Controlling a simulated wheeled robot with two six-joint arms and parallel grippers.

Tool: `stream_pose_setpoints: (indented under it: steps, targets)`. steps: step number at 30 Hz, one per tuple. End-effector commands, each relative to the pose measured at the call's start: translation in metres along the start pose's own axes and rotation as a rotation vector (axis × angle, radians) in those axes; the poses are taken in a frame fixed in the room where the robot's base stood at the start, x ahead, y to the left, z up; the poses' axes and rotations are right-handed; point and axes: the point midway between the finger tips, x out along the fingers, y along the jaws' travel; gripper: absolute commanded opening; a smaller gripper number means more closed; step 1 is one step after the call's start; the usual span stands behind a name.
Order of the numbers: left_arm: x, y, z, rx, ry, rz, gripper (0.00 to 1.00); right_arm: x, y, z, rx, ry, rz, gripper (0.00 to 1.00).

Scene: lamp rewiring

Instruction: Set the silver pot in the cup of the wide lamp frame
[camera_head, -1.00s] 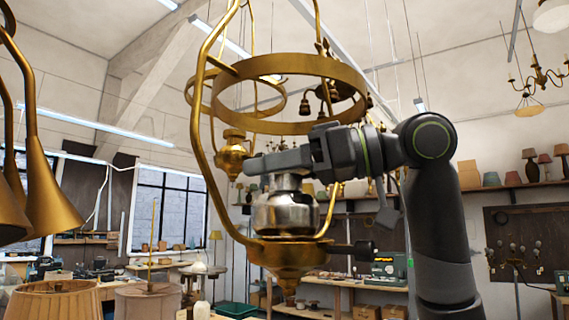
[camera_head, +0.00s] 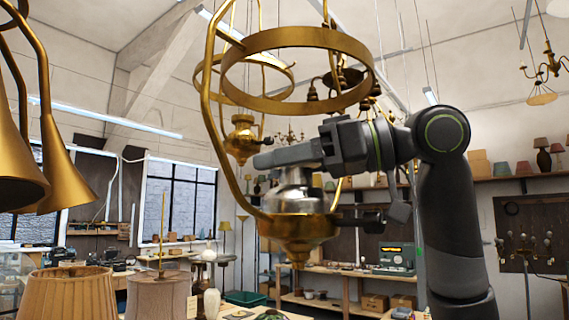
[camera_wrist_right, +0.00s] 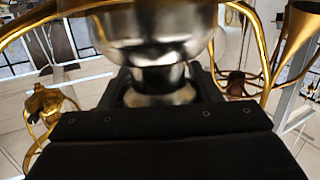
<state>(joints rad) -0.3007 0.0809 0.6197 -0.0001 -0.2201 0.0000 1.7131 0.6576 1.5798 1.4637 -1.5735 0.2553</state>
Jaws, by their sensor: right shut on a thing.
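The wide lamp frame is brass, with a broad ring (camera_head: 290,38) above and curved arms running down to a cup (camera_head: 297,231). The silver pot (camera_head: 296,200) is upright in the cup, its lower part hidden behind the cup's rim. Whether it rests on the cup's bottom cannot be seen. My right gripper (camera_head: 287,158) comes in from the right, below the ring, and is shut on the pot's narrow neck. In the right wrist view the shiny pot (camera_wrist_right: 155,28) fills the top middle, its neck between my fingers. My left gripper is not in view.
A second brass frame (camera_head: 241,136) hangs behind on the left. Brass cone shades (camera_head: 62,165) hang at the left edge. Fabric lampshades (camera_head: 68,295) stand at lower left. Workbenches and a shelf (camera_head: 520,178) are farther back.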

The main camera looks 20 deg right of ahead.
Motion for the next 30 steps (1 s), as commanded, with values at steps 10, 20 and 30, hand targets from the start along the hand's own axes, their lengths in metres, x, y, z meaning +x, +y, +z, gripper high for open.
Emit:
stream_pose_setpoints:
  steps: [10, 20, 30]
  targets:
    - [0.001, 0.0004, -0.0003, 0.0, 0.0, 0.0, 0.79, 0.0001, -0.0002, 0.0021, -0.001, 0.002, 0.0, 0.25]
    - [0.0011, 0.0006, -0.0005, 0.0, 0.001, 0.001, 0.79, 0.0002, -0.0001, 0.0023, 0.0, 0.001, 0.0, 0.82]
    - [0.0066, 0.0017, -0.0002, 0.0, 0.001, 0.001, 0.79, -0.0075, 0.0008, 0.0045, 0.001, 0.0, 0.003, 0.82]
